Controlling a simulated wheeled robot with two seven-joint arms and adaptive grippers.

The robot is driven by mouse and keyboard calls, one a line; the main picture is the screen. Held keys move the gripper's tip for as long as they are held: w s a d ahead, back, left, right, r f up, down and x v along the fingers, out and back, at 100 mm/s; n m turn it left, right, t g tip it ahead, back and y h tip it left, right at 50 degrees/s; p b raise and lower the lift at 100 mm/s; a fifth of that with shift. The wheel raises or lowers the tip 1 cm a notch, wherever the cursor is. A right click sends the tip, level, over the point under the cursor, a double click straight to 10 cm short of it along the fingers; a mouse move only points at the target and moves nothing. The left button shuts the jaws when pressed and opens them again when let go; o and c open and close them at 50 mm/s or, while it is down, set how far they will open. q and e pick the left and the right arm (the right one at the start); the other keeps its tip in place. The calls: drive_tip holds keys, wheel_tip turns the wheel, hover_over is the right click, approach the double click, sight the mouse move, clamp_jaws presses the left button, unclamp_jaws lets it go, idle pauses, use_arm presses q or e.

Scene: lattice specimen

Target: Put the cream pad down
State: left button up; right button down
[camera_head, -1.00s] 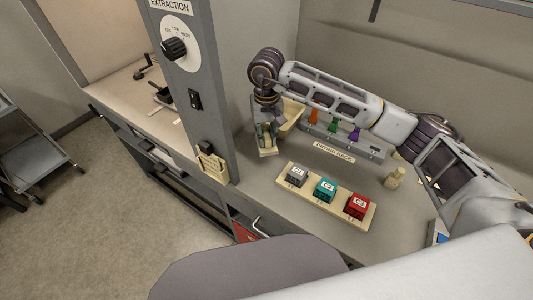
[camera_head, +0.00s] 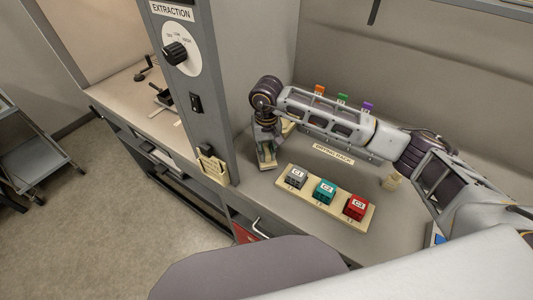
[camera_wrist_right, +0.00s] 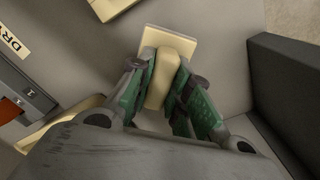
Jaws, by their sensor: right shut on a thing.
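My right gripper (camera_head: 267,150) points down over the counter beside the grey extraction panel. It is shut on the cream pad (camera_head: 268,166), whose lower end shows just below the fingers. In the right wrist view the green-lined fingers of my right gripper (camera_wrist_right: 168,90) press on both sides of the cream pad's narrow block (camera_wrist_right: 166,72). A wider flat cream part shows at the block's far end. I cannot tell whether the pad touches the counter. My left gripper is not in view.
A cream tray (camera_head: 283,190) holds grey, teal and red blocks in front of the gripper. The drying rack's label (camera_head: 333,154) and coloured tags show around my right arm. The extraction panel (camera_head: 205,110) stands close left. A cream holder (camera_head: 211,168) hangs on its edge.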

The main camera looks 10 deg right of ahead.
drive_tip(key=shift+f, duration=0.85)
drive_tip(key=shift+f, duration=0.15)
drive_tip(key=c, duration=1.3)
unclamp_jaws()
drive_tip(key=shift+r, duration=0.2)
